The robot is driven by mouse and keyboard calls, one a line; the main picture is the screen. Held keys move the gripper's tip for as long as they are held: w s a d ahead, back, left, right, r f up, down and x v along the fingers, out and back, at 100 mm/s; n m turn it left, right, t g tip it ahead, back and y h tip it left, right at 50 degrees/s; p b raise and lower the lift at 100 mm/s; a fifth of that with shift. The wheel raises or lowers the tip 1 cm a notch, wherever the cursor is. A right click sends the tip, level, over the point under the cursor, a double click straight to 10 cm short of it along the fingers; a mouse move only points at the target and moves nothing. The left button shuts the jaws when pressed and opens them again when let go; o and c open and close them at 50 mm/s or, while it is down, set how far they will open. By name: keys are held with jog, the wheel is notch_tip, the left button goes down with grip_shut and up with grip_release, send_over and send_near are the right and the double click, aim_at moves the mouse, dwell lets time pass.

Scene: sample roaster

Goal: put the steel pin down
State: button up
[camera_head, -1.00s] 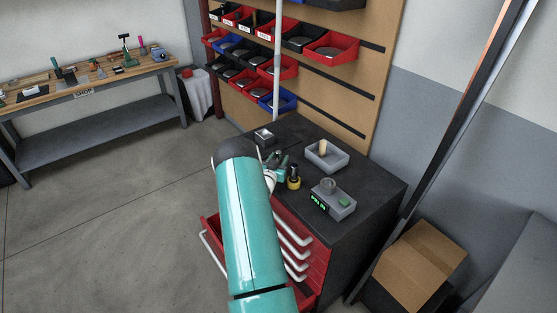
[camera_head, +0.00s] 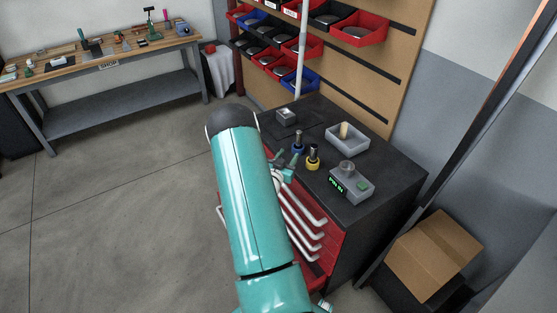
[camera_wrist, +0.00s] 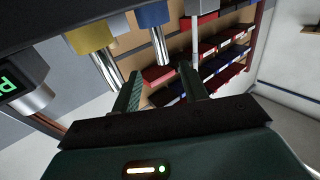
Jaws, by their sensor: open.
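A steel pin with a blue base (camera_head: 298,141) stands upright on the dark cabinet top. In the wrist view its bright shaft (camera_wrist: 163,54) points at the gap between my fingers, apart from both. A second steel pin with a yellow base (camera_head: 313,156) stands beside it, and also shows in the wrist view (camera_wrist: 92,48). Which pin the task means, I cannot tell. My gripper (camera_wrist: 160,88) is open and empty, by the cabinet's front edge in the head view (camera_head: 290,164). My arm partly hides that edge.
A grey device with a green display (camera_head: 350,184) stands right of the pins. A grey tray (camera_head: 353,148) with a wooden piece and a small grey block (camera_head: 287,117) are behind. The cabinet (camera_head: 392,168) has red drawers; a white pole (camera_head: 302,50) rises behind it.

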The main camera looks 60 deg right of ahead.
jog(key=shift+a, duration=0.1)
jog(key=w+a+r+n+t+y, duration=0.4)
jog(key=w+a+r+t+y, duration=0.35)
jog(key=w+a+r, duration=1.05)
jog(key=w+a+r+n+y, duration=0.25)
jog(key=a+r+y, duration=0.2)
jog(key=a, duration=0.75)
jog(key=s+a+r+n+y, duration=0.2)
jog(key=s+a+r+n, duration=0.15)
jog(key=a, duration=0.45)
jog(key=s+a+r+n+y, duration=0.2)
jog(key=s+a+r, duration=0.2)
jog(key=a, duration=0.4)
jog(key=s+a+r+n+g+y, duration=0.1)
jog(key=s+a+n+g, duration=0.1)
jog(key=s+a, duration=0.3)
jog(key=s+a+n+g, duration=0.2)
jog(key=s+a, duration=0.3)
jog(key=s, duration=0.8)
jog(key=shift+a+r+n+y, duration=0.3)
jog(key=shift+a+r+y, duration=0.05)
jog(key=shift+r+y, duration=0.05)
